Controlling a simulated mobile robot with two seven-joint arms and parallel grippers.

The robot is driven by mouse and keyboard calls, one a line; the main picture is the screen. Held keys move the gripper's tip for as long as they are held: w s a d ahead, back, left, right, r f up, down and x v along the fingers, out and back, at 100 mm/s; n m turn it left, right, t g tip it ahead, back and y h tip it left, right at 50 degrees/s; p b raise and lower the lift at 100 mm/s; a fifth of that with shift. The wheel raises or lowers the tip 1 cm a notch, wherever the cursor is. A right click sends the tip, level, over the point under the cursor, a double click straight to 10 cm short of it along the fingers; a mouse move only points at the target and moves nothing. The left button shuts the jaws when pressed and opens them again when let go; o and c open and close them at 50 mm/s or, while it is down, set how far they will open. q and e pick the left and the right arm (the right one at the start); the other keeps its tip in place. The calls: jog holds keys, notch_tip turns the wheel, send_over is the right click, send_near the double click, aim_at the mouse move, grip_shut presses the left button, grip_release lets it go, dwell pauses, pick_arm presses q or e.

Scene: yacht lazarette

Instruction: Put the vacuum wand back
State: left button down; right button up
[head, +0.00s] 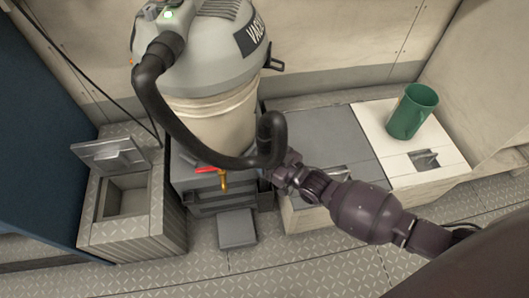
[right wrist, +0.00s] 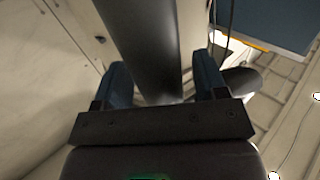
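The grey vacuum (head: 225,45) stands at the back, with "VAC" lettering partly readable on its side. Its dark hose (head: 180,130) curves down from the top and bends into an upright loop at my right gripper (head: 280,168). In the right wrist view, a smooth dark tube (right wrist: 145,45), apparently the wand or its hose, runs between the two blue fingers of my right gripper (right wrist: 163,80). Whether both fingers press on it cannot be told. The wand's far end is not distinguishable in the head view. My left gripper is out of view.
A grey bin (head: 165,215) with a raised lid (head: 108,155) stands at the left. A red handle (head: 206,169) and brass tap (head: 223,181) sit below the hose.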

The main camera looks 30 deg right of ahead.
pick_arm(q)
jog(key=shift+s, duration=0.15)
pick_arm(e)
jog(key=shift+o, duration=0.2)
jog(key=shift+f, duration=0.1)
pick_arm(q)
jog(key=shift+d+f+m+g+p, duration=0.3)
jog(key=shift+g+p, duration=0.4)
jog(key=shift+p, duration=0.65)
pick_arm(e)
jog(key=v, duration=1.1)
jog(key=shift+w, duration=0.1)
